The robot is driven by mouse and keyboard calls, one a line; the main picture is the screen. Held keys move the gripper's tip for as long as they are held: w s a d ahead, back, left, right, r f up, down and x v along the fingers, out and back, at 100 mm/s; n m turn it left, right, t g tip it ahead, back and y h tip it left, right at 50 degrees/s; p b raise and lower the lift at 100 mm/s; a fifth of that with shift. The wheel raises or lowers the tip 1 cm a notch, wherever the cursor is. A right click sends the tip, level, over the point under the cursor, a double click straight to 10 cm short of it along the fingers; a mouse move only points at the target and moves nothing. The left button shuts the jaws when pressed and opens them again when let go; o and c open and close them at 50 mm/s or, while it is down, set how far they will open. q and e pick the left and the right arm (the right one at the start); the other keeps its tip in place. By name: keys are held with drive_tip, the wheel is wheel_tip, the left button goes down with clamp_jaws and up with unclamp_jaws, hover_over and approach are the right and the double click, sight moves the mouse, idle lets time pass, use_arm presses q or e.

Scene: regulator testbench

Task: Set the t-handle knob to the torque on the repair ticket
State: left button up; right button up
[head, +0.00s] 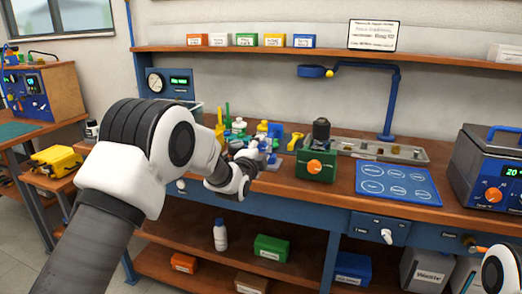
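The repair ticket (374,35) is a white card standing on the upper shelf; its print is too small to read surely. A green block (316,170) on the bench carries an orange knob (314,166) on its front and a dark cylinder on top. I cannot tell whether this is the t-handle knob. A pale knob (387,236) sits on the blue panel under the bench edge. My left gripper (266,152) is over the bench, left of the green block, among small coloured parts; its fingers are hard to make out. My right gripper is not in view; only part of that arm shows lower right.
A blue mat (398,184) with outlined circles and a grey tray (385,150) lie right of the green block. A blue lamp arm (390,100) rises behind. Bottles and small parts crowd the bench near my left gripper.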

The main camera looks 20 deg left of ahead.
use_arm(q)
drive_tip(key=s, duration=1.2)
drive_tip(key=shift+a, duration=0.2)
